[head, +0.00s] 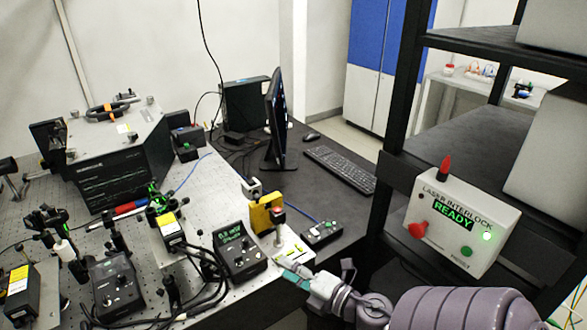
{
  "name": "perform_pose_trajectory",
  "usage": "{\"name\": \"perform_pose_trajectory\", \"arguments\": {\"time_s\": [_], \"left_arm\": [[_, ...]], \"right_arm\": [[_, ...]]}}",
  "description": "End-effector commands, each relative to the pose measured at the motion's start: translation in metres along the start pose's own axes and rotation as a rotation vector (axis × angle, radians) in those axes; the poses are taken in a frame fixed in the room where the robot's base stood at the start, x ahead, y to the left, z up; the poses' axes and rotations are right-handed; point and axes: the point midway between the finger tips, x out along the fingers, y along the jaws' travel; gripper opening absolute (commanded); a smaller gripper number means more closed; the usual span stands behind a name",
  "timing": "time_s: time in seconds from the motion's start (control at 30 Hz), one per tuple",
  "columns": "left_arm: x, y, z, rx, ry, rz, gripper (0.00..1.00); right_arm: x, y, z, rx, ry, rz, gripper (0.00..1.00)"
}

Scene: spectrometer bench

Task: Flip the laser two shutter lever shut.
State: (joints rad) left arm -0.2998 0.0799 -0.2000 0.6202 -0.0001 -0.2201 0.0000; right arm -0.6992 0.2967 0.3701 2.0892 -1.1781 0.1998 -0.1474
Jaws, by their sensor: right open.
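A white box (294,251) with green and yellow marks sits at the bench's right front edge. A pale upright lever (279,236) with a red tip stands at its left side, in front of a yellow block (262,219). This may be the laser two shutter lever; I cannot read a label naming it. My right gripper (297,275) has teal fingertips and is open and empty, just in front of the white box and below the lever. I cannot tell whether it touches the box. My left gripper is not in view.
Control boxes (240,249) and black cables crowd the bench to the left. A small box with knobs (322,233) lies to the right. The laser interlock panel (456,232), reading READY with a green lamp lit, is mounted on the black rack. Dark desk surface shows behind.

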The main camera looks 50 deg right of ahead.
Motion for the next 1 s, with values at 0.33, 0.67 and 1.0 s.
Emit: {"name": "perform_pose_trajectory", "arguments": {"time_s": [0.33,0.67,1.0], "left_arm": [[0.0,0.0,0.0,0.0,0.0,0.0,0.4],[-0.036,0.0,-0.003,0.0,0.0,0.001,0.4],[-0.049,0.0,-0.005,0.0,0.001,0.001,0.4]], "right_arm": [[0.0,0.001,0.0,-0.001,0.0,0.001,0.4],[0.09,0.094,-0.028,-0.241,0.045,0.128,0.4],[0.13,0.117,-0.036,-0.386,0.042,0.126,0.4]]}}
